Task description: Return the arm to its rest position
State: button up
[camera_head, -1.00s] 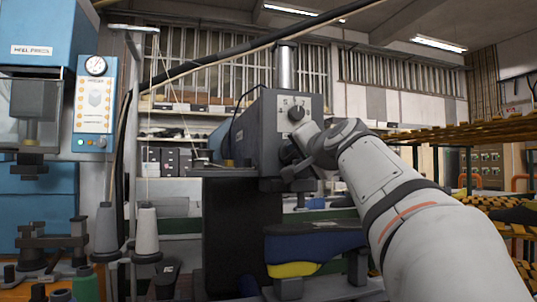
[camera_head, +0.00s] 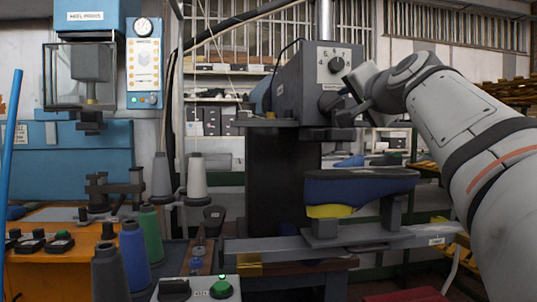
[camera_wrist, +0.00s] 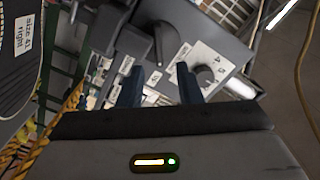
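My arm (camera_head: 475,125) reaches in from the right in the head view, bent at the wrist beside the grey machine head. My gripper (camera_head: 350,105) is in front of the right side of that machine, near its lower knob; its fingertips are hard to make out there. In the wrist view my gripper (camera_wrist: 158,82) shows two dark blue fingers standing apart with nothing held between them. The machine's dials and labels show beyond them.
The grey machine (camera_head: 312,85) stands close to my gripper. A blue shoe last with a yellow underside (camera_head: 360,188) sits on a stand below. Thread spools (camera_head: 135,255) and a control box (camera_head: 197,289) are at lower left. A labelled dark object (camera_wrist: 18,60) is left in the wrist view.

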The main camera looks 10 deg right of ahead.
jog(key=shift+a, duration=0.1)
jog(key=s+a+f+n+g+y+p, duration=0.1)
jog(key=s+a+f+n+g+p, duration=0.2)
jog(key=f+p, duration=0.45)
jog(key=s+a+f+n+g+y+p, duration=0.15)
jog(key=a+f+g+p, duration=0.35)
jog(key=p, duration=0.5)
jog(key=s+a+f+n+g+h+p, duration=0.1)
jog(key=s+f+n+g+p, duration=0.2)
jog(key=s, duration=0.6)
jog(key=s+a+f+n+g+h+p, duration=0.1)
jog(key=s+f+n+g+p, duration=0.2)
jog(key=s+f+p, duration=0.4)
jog(key=shift+s+a+f+g+p, duration=0.4)
jog(key=shift+s+g+p, duration=0.5)
jog(key=shift+p, duration=0.7)
jog(key=shift+s+h, duration=0.1)
jog(key=shift+h, duration=0.15)
